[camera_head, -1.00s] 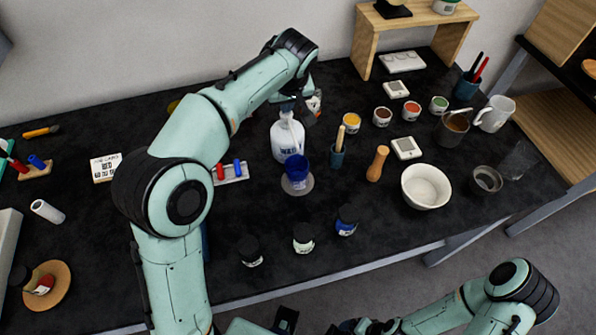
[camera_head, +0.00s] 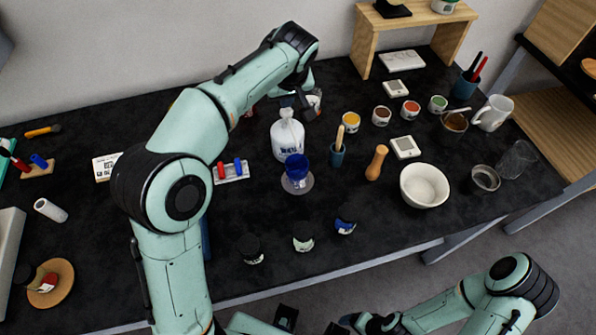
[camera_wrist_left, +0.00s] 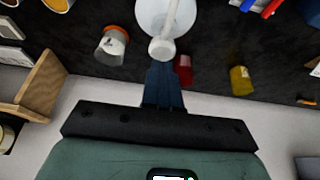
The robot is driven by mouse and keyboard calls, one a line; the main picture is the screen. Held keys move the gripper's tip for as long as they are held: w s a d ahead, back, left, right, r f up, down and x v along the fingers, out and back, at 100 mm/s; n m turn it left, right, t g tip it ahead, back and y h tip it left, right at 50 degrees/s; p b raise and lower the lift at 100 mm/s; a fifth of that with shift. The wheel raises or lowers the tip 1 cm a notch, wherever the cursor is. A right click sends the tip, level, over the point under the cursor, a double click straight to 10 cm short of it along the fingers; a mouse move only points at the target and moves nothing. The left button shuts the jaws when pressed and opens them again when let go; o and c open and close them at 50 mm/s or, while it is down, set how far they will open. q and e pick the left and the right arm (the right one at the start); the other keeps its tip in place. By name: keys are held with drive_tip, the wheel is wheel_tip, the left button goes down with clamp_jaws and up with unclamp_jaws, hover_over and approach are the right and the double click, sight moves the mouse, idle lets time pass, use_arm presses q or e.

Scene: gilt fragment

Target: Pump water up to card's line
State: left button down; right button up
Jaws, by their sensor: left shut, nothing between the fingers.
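A white pump bottle (camera_head: 287,139) stands upright in the middle of the table. Its pump head (camera_wrist_left: 162,47) shows in the left wrist view. My left gripper (camera_head: 289,101) is shut and empty, at the top of the bottle; its closed fingers (camera_wrist_left: 162,78) end close to the pump head. I cannot tell whether they touch. A white printed card (camera_head: 104,167) lies left, partly behind my left arm.
A dark holder with a wooden stick (camera_head: 338,152), a wooden pestle (camera_head: 376,163) and a white bowl (camera_head: 425,186) stand right of the cup. Several small jars (camera_head: 303,238) line the front. An orange-and-white jar (camera_wrist_left: 112,45) stands near the left gripper.

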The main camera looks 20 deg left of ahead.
use_arm(q)
drive_tip(key=shift+s+f+b, duration=0.1)
drive_tip(key=shift+f+b, duration=0.6)
drive_tip(key=shift+f, duration=0.55)
use_arm(e)
drive_tip(key=shift+s+f, duration=0.45)
drive_tip(key=shift+f, duration=0.4)
drive_tip(key=shift+r, duration=0.1)
use_arm(q)
drive_tip(key=shift+r+p, duration=0.9)
drive_tip(key=shift+r, duration=0.4)
use_arm(e)
drive_tip(key=shift+w+r, duration=0.55)
drive_tip(key=shift+r, duration=0.35)
